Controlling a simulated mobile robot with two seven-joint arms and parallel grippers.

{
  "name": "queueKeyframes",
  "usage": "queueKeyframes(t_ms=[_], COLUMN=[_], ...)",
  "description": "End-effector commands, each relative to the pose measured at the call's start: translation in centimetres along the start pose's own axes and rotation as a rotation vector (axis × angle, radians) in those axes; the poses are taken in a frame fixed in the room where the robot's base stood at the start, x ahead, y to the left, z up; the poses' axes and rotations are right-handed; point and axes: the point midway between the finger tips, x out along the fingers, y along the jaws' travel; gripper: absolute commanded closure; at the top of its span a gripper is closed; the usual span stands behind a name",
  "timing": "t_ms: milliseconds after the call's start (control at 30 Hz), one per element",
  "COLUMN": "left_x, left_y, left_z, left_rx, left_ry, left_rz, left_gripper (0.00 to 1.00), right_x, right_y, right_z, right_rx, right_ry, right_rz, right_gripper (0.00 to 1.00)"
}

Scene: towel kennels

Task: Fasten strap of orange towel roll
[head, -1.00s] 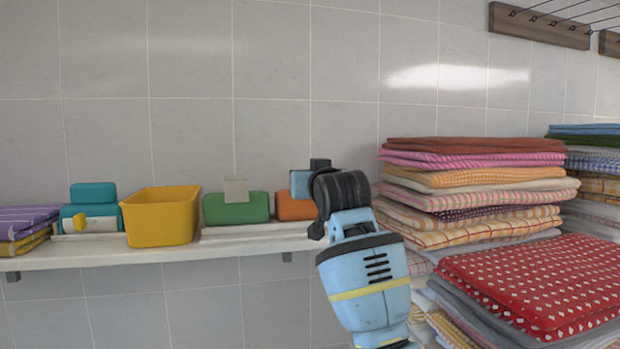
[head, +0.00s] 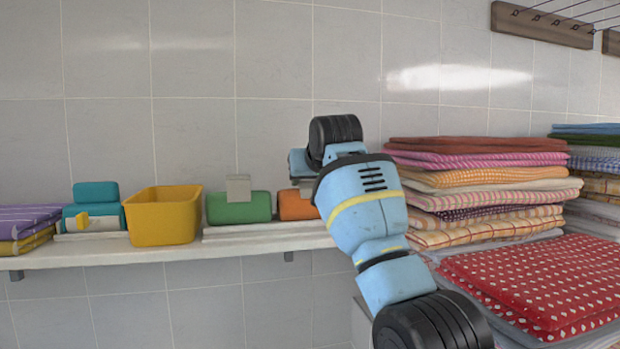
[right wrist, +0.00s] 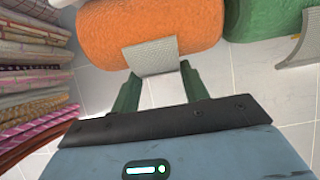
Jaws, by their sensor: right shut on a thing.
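The orange towel roll (head: 296,207) lies on the shelf (head: 150,258), partly hidden behind my right arm. In the right wrist view the roll (right wrist: 150,25) fills the top middle. Its grey strap (right wrist: 150,57) hangs as a flap over the roll's near side. My right gripper (right wrist: 160,72) is shut on the strap, with a green finger at each side of the flap's end. In the head view its fingers are hidden behind my blue wrist. My left gripper is not in view.
A green roll (head: 238,208) with a raised grey strap (head: 238,187) lies left of the orange one. A yellow bin (head: 163,217), a teal roll (head: 97,193) and folded purple towels (head: 28,220) stand farther left. Tall towel stacks (head: 480,190) stand close on the right.

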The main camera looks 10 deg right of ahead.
Motion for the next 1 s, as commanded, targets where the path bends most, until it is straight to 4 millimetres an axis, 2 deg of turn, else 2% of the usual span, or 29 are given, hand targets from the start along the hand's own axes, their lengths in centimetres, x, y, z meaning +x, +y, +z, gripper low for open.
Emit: queueKeyframes(t_ms=[267, 300, 467, 800, 1000], left_x=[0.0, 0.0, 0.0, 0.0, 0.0], left_y=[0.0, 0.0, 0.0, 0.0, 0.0], left_z=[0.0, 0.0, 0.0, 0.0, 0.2], left_rx=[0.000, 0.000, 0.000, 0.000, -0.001], left_ry=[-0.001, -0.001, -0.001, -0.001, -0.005], left_rz=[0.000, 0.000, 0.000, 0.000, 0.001], left_gripper=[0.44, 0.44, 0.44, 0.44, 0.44], right_x=[0.1, 0.1, 0.1, -0.1, -1.5], right_y=[0.0, 0.0, 0.0, 0.0, 0.0], right_z=[0.1, 0.1, 0.1, 0.0, -0.1], right_rx=[0.001, 0.001, 0.000, 0.000, 0.000], right_ry=[-0.004, -0.003, -0.002, -0.001, 0.002], right_rz=[0.000, 0.000, 0.000, 0.000, 0.000], right_gripper=[0.78, 0.54, 0.33, 0.33, 0.33])
